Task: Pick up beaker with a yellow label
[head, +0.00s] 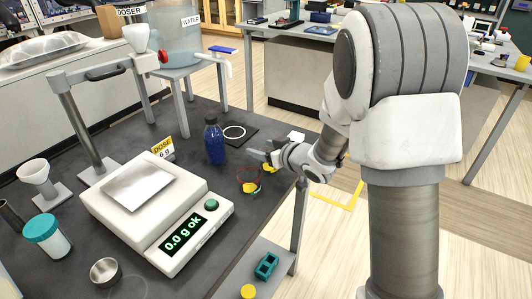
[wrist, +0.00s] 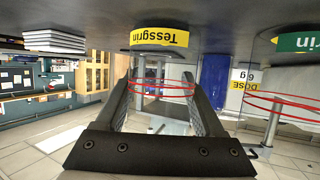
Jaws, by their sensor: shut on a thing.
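The beaker with a yellow label (wrist: 160,37), marked "Tessgrin", stands between the two fingers of my gripper (wrist: 160,88) in the wrist view, which is upside down. It is clear, with red rings. My gripper is shut on it. In the head view my gripper (head: 260,157) is low over the dark bench near its right edge, with a yellow patch beside its fingers. I cannot tell whether the beaker is off the bench. A second clear beaker with a green label (wrist: 298,42) is at the right of the wrist view, outside the fingers.
A red-rimmed beaker (head: 249,186) with yellow in it stands just in front of my gripper. A balance (head: 150,207) reading 0.0 g fills the bench's left.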

